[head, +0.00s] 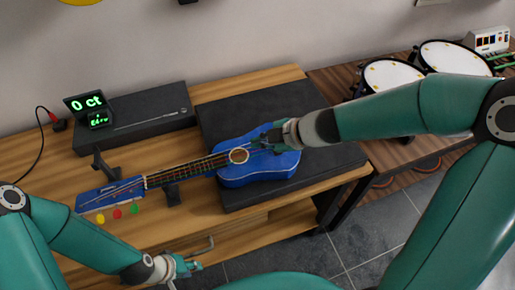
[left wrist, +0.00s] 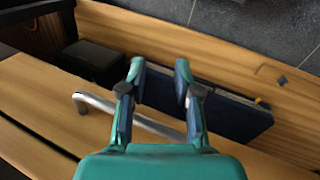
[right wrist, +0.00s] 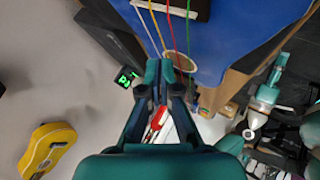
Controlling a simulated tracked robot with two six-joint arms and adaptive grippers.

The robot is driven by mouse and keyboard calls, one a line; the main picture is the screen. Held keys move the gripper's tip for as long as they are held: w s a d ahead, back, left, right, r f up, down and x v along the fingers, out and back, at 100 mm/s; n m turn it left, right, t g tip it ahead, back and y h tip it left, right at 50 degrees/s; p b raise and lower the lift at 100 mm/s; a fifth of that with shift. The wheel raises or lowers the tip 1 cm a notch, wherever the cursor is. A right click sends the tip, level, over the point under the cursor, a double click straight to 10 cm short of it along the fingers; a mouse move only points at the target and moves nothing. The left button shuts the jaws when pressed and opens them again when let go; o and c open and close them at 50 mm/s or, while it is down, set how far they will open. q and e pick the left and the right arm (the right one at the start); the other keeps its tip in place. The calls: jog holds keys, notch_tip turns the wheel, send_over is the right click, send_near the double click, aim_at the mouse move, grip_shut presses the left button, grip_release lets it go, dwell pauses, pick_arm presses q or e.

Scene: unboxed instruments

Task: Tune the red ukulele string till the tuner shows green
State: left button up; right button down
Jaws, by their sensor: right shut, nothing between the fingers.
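The blue ukulele (head: 258,171) lies on the table with its neck to the left. Yellow, red and green tuning pegs show along its headstock; the red peg (head: 117,214) is the middle one. In the right wrist view the red string (right wrist: 169,20) runs between a yellow and a green string. The tuner (head: 88,106) reads "0 ct" in green, with smaller green text below. My right gripper (head: 270,137) is shut and empty over the strings by the sound hole, also in the right wrist view (right wrist: 167,70); contact is unclear. My left gripper (head: 187,267) is open and empty before the table, below the headstock.
A dark flat case lid or mat (head: 265,108) lies under the ukulele body. A black box (head: 135,127) stands behind the neck, beside the tuner. A metal bar handle (left wrist: 140,118) is near my left gripper. Drums (head: 392,76) stand on the right table.

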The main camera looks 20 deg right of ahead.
jog(key=shift+f, duration=0.1)
jog(key=shift+f, duration=0.25)
dwell(0.3)
jog(key=shift+f+b, duration=0.3)
jog(key=shift+b, duration=0.15)
dwell(0.3)
jog(key=shift+r, duration=0.15)
jog(key=shift+r+p, duration=0.6)
jog(key=shift+p, duration=0.3)
notch_tip(320, 180, up, 5)
jog(key=p, duration=0.5)
